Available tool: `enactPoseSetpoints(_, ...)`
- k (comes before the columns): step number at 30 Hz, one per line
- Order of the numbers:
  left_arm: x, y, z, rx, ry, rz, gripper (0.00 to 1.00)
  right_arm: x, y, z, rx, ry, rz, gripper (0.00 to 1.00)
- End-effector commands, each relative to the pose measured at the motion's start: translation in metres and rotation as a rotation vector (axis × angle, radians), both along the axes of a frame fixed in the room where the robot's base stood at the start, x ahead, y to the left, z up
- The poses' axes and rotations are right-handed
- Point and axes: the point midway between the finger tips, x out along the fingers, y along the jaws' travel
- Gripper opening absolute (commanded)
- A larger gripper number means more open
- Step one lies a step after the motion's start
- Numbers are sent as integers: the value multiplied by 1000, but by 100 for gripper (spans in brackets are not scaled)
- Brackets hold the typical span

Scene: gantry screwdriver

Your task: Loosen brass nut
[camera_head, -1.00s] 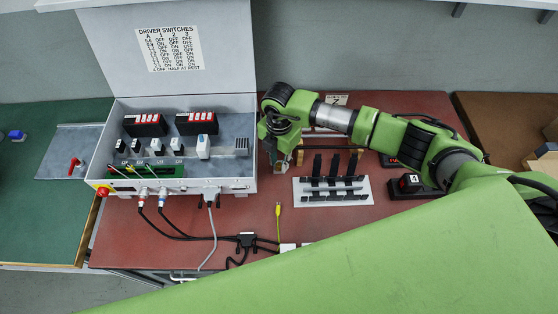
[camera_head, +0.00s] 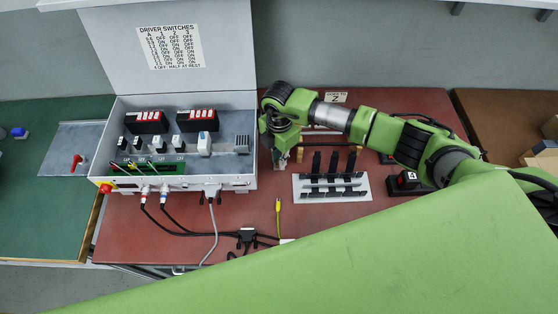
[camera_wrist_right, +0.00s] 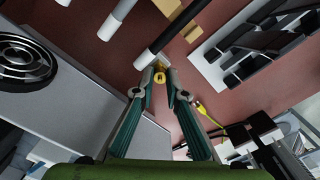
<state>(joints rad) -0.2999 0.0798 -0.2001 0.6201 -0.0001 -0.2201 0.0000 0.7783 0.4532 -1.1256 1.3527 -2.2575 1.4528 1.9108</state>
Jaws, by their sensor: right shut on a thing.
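The brass nut (camera_wrist_right: 160,77) shows in the right wrist view as a small yellow piece at the end of a dark rod (camera_wrist_right: 168,35). My right gripper (camera_wrist_right: 160,73) has its fingertips closed on either side of the nut. In the head view my right gripper (camera_head: 281,161) points down just right of the open control box (camera_head: 222,183), and the nut is hidden there. My left gripper is not in view.
A white rack with black holders (camera_head: 300,193) stands right of my right gripper. A yellow-tipped cable (camera_head: 278,206) and black cables lie in front. A black block marked 4 (camera_head: 405,181) sits further right. Bare red tabletop (camera_head: 340,215) lies in front of the rack.

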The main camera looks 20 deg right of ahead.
Motion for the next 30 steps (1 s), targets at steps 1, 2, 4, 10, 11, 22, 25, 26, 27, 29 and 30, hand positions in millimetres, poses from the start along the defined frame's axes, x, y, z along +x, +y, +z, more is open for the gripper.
enactPoseSetpoints(1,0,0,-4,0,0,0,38,1,0,-2,0,-1,44,0)
enactPoseSetpoints(2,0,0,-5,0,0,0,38,1,0,-1,0,-1,67,0)
enactPoseSetpoints(4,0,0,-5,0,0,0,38,1,0,-1,0,-1,103,0)
enactPoseSetpoints(10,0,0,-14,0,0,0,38,1,-1,-2,0,-1,259,0)
enactPoseSetpoints(11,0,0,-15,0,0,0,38,1,0,-2,0,-1,287,0)
enactPoseSetpoints(22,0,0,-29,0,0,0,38,1,0,-2,0,-2,563,0)
enactPoseSetpoints(25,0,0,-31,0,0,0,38,1,0,-1,0,-1,621,0)
enactPoseSetpoints(26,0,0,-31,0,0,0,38,0,0,-1,0,-1,628,0)
enactPoseSetpoints(27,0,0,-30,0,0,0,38,0,0,0,1,-1,633,0)
enactPoseSetpoints(29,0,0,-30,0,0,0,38,0,0,0,0,0,633,0)
enactPoseSetpoints(30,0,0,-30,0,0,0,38,0,0,0,0,0,632,0)
